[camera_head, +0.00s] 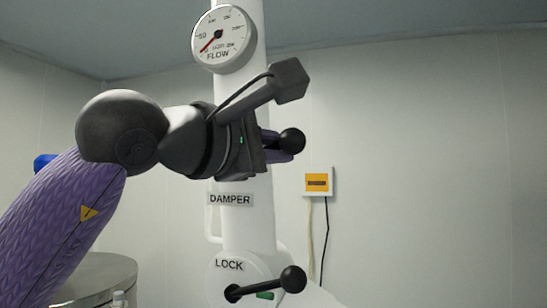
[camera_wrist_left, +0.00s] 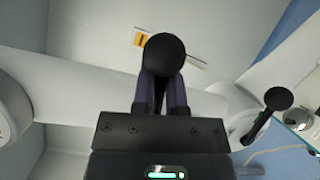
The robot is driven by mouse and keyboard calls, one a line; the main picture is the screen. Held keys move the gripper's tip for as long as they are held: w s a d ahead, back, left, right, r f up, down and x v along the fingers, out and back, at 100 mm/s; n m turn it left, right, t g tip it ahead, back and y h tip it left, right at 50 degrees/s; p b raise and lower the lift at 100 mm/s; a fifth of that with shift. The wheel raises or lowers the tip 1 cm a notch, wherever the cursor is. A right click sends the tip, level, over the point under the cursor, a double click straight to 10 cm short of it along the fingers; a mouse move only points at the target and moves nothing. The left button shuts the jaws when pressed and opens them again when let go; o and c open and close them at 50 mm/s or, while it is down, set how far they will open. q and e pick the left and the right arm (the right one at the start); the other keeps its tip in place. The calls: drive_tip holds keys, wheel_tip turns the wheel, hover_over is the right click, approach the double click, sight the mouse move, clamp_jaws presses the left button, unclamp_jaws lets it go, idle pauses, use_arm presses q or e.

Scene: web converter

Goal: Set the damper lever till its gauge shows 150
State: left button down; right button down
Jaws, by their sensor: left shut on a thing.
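The FLOW gauge (camera_head: 224,38) is a round white dial high on the white column. Its red needle points to the lower left, close to 0. The damper lever ends in a black ball knob (camera_head: 292,140), above the DAMPER label (camera_head: 231,199). My left gripper (camera_head: 275,147) is shut on the damper lever; its wrist hides most of the lever in the head view. In the left wrist view, the knob (camera_wrist_left: 163,54) stands just beyond my two purple fingers (camera_wrist_left: 163,92), which close on the lever. My right gripper is out of view.
The LOCK lever (camera_head: 293,279) with its black knob sits lower on the column; it also shows in the left wrist view (camera_wrist_left: 278,99). A yellow-and-white wall box (camera_head: 317,181) with hanging cables is behind. A metal drum (camera_head: 100,275) stands lower left.

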sight(260, 109)
use_arm(q)
drive_tip(key=r+n+b, duration=0.1)
drive_tip(key=n, duration=0.1)
drive_tip(key=a+r+n+t+b, duration=0.1)
drive_tip(key=shift+r+n+h, duration=0.2)
drive_tip(key=shift+n+h, duration=0.2)
drive_tip(key=shift+w+a+r+n+t+b, duration=0.15)
drive_tip(key=shift+a+r+n+t+b, duration=0.35)
drive_tip(key=shift+n, duration=0.45)
drive_tip(key=shift+w+a+r+n+t+b, duration=0.1)
drive_tip(key=shift+a+r+n+t+b, duration=0.15)
drive_tip(key=shift+r+n+t, duration=0.5)
drive_tip(key=shift+f+n, duration=0.1)
drive_tip(key=shift+n, duration=0.2)
drive_tip(key=c, duration=0.7)
unclamp_jaws()
drive_tip(key=shift+w, duration=0.1)
drive_tip(key=shift+c, duration=0.2)
drive_tip(key=shift+o, duration=0.4)
drive_tip(key=shift+s+d, duration=0.35)
drive_tip(key=shift+s, duration=0.05)
drive_tip(key=shift+w+a+f+g, duration=0.2)
drive_tip(key=shift+w+g, duration=0.05)
drive_tip(key=shift+w, duration=0.05)
drive_tip(key=b+v, duration=0.5)
drive_tip(key=v, duration=0.5)
